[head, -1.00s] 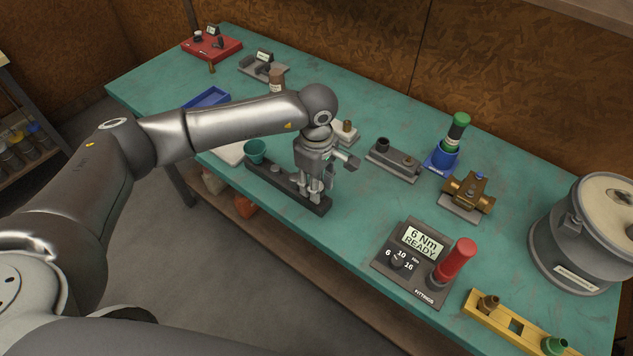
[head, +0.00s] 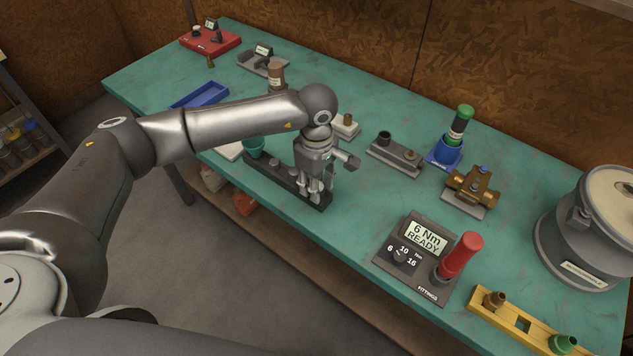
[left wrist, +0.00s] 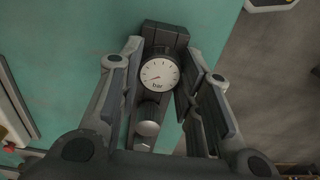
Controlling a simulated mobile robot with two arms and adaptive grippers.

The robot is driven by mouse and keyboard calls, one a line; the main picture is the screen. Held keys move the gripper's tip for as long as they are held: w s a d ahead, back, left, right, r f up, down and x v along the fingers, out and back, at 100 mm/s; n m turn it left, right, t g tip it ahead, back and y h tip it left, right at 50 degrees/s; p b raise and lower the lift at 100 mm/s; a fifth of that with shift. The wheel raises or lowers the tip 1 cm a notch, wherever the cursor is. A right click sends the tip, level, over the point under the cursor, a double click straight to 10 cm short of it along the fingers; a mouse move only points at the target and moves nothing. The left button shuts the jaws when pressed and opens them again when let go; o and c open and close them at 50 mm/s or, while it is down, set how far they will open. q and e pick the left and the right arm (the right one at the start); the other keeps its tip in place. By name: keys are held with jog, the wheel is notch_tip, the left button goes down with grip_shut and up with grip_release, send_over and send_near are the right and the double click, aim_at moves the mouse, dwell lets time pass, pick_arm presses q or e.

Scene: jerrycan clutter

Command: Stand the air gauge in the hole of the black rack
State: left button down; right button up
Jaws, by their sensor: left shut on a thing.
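In the left wrist view, the air gauge (left wrist: 160,75) has a round white dial marked "bar" and sits between my two finger pads, its face toward the camera. My left gripper (head: 317,192) is shut on it over the near right end of the black rack (head: 259,171). The rack also shows below the gauge in the left wrist view (left wrist: 165,29). My right gripper is not in view.
A torque tester (head: 421,261) with a red-handled tool is to the right. A blue tray (head: 200,94) lies behind my arm. The green table front edge is close.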

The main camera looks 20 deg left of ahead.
pick_arm(q)
jog(key=shift+f, duration=0.2)
jog(key=c, duration=0.9)
grip_release()
jog(key=shift+c, duration=0.2)
notch_tip(320, 180, up, 12)
